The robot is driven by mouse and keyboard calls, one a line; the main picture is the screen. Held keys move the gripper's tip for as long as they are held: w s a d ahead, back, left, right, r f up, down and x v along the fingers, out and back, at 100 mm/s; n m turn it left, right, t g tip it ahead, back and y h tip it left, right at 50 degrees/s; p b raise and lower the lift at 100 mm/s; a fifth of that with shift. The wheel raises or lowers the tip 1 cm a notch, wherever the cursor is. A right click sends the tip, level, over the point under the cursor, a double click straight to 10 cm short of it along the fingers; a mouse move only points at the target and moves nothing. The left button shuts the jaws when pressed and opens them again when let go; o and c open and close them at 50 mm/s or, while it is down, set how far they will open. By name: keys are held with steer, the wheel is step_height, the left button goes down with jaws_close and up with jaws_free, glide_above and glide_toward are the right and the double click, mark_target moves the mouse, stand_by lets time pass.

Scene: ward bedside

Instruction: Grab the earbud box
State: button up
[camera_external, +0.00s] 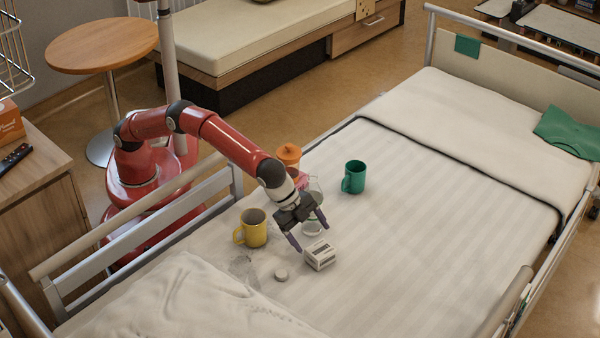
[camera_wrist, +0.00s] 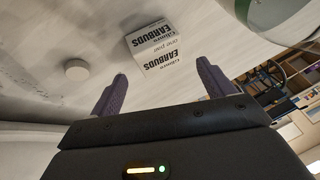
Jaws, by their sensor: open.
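The earbud box (camera_external: 320,255) is a small white box with dark print, lying on the bed. In the wrist view the box (camera_wrist: 157,45) reads "EARBUDS" and lies ahead of the fingertips, roughly between their lines. My gripper (camera_external: 307,236) is above the bed just behind the box, tilted down, with its two purple fingers spread apart. In the wrist view my gripper (camera_wrist: 162,85) is open with nothing between the fingers, and a gap shows between the fingertips and the box.
A small white round thing (camera_external: 281,274) lies left of the box. A yellow mug (camera_external: 253,229) stands further left, a green mug (camera_external: 353,178) behind. An orange-topped thing (camera_external: 289,153) and a clear glass thing (camera_external: 315,188) stand behind my gripper. The bed's right side is clear.

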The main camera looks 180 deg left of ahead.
mark_target(318, 249)
steer(key=x, duration=0.6)
steer(key=shift+d+f+p, duration=0.15)
steer(key=shift+d+p, duration=0.15)
steer(key=shift+p, duration=0.05)
steer(key=c, duration=0.7)
